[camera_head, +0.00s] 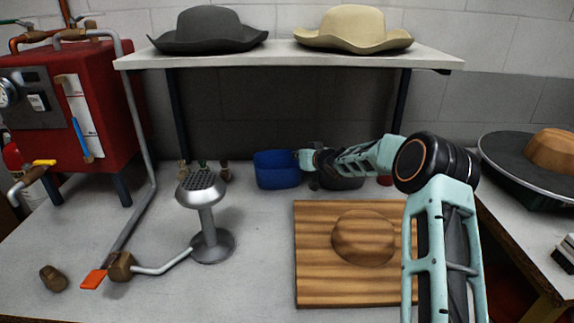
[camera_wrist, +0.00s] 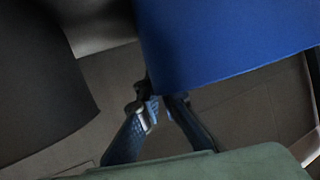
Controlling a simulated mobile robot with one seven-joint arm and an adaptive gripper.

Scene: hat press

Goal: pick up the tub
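The blue tub (camera_head: 278,172) stands upright at the back of the workbench, below the shelf. In the wrist view its plain blue wall (camera_wrist: 235,40) fills the upper right. My gripper (camera_head: 303,157) reaches in from the right and meets the tub's right side near its rim. In the wrist view my fingers (camera_wrist: 162,103) are drawn close together at the tub's lower-left corner, with its edge at the tips. They look shut on that edge, though the contact itself is partly hidden. I cannot tell whether the tub is clear of the bench.
A dark rounded object (camera_head: 342,183) lies close right of the tub. A metal stand (camera_head: 207,215) is at front left, a wooden board (camera_head: 320,285) at front right. The bench between them is clear.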

